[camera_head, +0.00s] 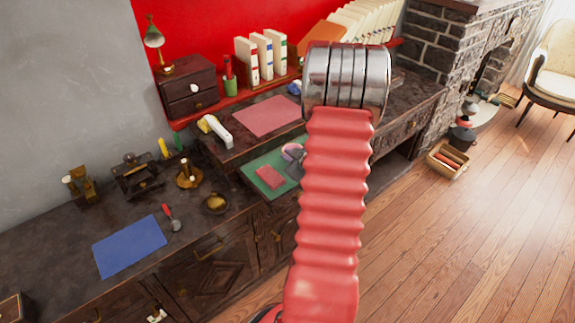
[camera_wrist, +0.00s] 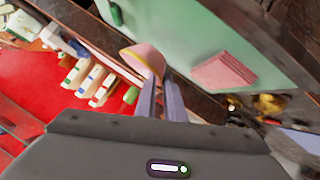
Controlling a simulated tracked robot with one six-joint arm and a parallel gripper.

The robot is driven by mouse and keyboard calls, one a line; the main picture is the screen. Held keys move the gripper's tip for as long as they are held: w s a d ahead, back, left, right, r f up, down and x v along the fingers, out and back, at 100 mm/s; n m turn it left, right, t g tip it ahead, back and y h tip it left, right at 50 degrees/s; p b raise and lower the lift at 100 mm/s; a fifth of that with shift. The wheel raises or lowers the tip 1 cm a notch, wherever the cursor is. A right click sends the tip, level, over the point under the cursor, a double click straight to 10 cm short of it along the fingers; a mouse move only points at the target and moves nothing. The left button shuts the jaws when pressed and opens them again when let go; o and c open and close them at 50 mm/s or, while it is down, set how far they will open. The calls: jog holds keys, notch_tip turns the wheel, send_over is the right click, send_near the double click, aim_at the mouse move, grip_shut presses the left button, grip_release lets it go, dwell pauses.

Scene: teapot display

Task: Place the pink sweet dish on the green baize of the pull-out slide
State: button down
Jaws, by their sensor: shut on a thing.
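The pink sweet dish (camera_head: 291,149) shows at the far right part of the green baize (camera_head: 257,166), partly hidden by my arm. In the wrist view the dish (camera_wrist: 143,57) is a pink bowl with a yellowish inside, tilted in the picture. My gripper (camera_wrist: 163,78) is shut on its edge; it also shows in the head view (camera_head: 294,160). The dish overlaps the edge of the baize (camera_wrist: 190,25) in the wrist view. I cannot tell whether it touches the baize or hangs above it.
A pink-red block (camera_head: 270,177) lies on the baize near the dish, also in the wrist view (camera_wrist: 224,70). A pink mat (camera_head: 266,116) and a white-yellow tool (camera_head: 215,130) lie behind. A brass bowl (camera_head: 215,203) stands left. The baize's left part is bare.

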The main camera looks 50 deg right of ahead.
jog(key=shift+f, duration=2.05)
jog(key=c, duration=1.8)
grip_release()
jog(key=shift+c, duration=0.2)
jog(key=v, duration=1.2)
jog(key=shift+r, duration=0.1)
